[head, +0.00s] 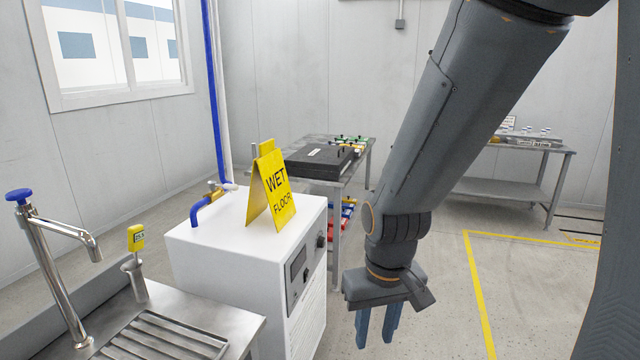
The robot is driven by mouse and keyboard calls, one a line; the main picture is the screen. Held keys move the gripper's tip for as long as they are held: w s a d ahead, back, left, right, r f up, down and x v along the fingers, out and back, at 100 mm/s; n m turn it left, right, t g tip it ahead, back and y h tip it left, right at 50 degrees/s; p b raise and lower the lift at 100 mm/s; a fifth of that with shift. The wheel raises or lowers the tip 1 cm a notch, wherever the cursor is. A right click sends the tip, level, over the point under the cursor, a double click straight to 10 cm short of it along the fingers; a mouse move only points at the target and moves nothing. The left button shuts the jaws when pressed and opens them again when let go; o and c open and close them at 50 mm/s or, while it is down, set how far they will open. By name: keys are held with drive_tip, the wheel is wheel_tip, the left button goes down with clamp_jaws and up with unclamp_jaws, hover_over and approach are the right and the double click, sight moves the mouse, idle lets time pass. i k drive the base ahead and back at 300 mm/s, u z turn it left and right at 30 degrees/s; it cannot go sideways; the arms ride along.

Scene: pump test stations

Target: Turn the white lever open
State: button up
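A small white lever (229,187) shows on a brass valve (214,190), where a blue pipe elbow meets the top of a white cabinet (205,240). The lever is small in this view and its exact angle is hard to tell. My gripper (378,326) hangs with its blue fingers pointing down, to the right of the cabinet and lower in the picture than the valve. The fingers stand apart with nothing visible between them. My gripper is well away from the lever.
A yellow wet-floor sign (272,190) stands on the cabinet, right of the valve. A steel sink (165,335) with a blue-topped tap (55,250) is at the lower left. A bench (350,165) holds a black case (320,160). Open floor lies right.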

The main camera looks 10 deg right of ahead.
sight(212, 185)
drive_tip(key=u, duration=0.4)
drive_tip(key=k, duration=0.2)
drive_tip(key=z, duration=1.3)
drive_tip(key=i, duration=1.1)
drive_tip(key=u, duration=0.9)
drive_tip(key=i, duration=0.75)
drive_tip(key=u, duration=0.95)
drive_tip(key=i, duration=0.2)
drive_tip(key=u, duration=0.3)
